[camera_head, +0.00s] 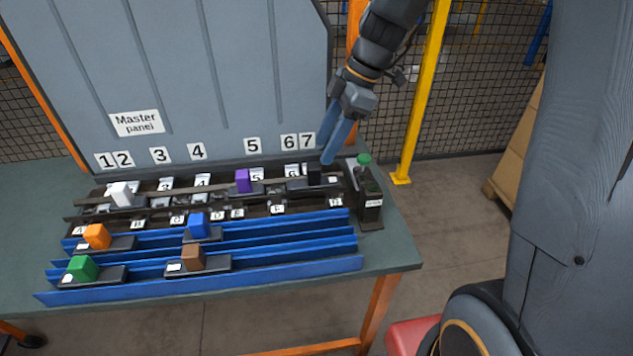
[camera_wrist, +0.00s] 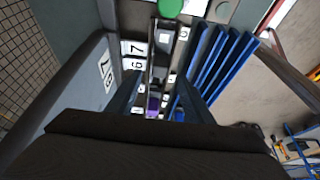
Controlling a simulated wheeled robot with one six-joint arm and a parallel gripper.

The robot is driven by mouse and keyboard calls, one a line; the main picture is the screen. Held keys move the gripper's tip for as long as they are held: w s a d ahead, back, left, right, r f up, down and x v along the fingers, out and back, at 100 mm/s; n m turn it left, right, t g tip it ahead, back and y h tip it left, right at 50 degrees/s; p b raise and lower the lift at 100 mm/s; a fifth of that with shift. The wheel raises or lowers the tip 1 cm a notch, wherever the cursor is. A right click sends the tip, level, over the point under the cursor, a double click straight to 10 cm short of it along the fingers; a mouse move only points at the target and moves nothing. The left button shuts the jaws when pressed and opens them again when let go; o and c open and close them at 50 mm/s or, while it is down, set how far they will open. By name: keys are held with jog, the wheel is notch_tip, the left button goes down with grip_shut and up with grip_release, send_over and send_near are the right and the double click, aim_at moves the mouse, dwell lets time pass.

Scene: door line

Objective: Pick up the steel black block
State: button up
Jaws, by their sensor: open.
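The black block (camera_head: 314,172) sits at the right end of the back rail, below the 6 and 7 labels. My gripper (camera_head: 325,155) has two blue fingers pointing down, with the tips just above and beside the black block. The fingers are apart and I see nothing held between them. In the wrist view, my gripper (camera_wrist: 158,100) straddles the line of the rail, with one finger on each side. The black block is hard to tell from the dark rail there.
A box with a green button (camera_head: 364,159) stands right of the rails. The purple block (camera_head: 243,181) and white block (camera_head: 121,194) share the back rail. Blue rails (camera_head: 290,277) carry orange, blue, green and brown blocks. A grey panel (camera_head: 190,80) rises behind.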

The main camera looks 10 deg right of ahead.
aim_at(317, 165)
jog(key=shift+p+x, duration=1.1)
jog(key=shift+x, duration=2.6)
jog(key=shift+d, duration=0.1)
grip_shut()
